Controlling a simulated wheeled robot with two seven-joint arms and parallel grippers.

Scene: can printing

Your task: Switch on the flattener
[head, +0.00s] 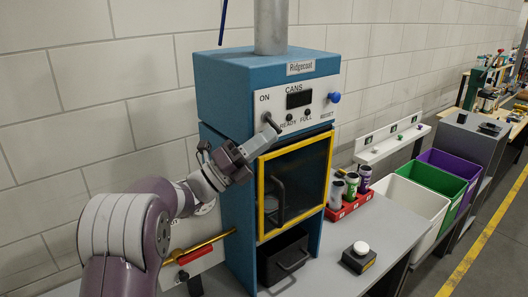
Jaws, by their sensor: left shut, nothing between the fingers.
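A blue machine (222,95) marked "Ridgecoat" stands on the grey bench. Its white front panel (318,88) carries the words ON, CANS, READY, FULL and RESET, a dark display (299,99) and a blue knob (334,98). No label reading "flattener" shows. My left gripper (269,127) is shut and empty, its tips at the panel's lower left just below the word ON. My right gripper is not in view.
Below the panel are a yellow-framed door (262,197) with a dark handle and a black drawer (283,261). To the right are a red rack (348,207) of cans, a black box with a white button (361,248), and white, green (433,179) and purple bins.

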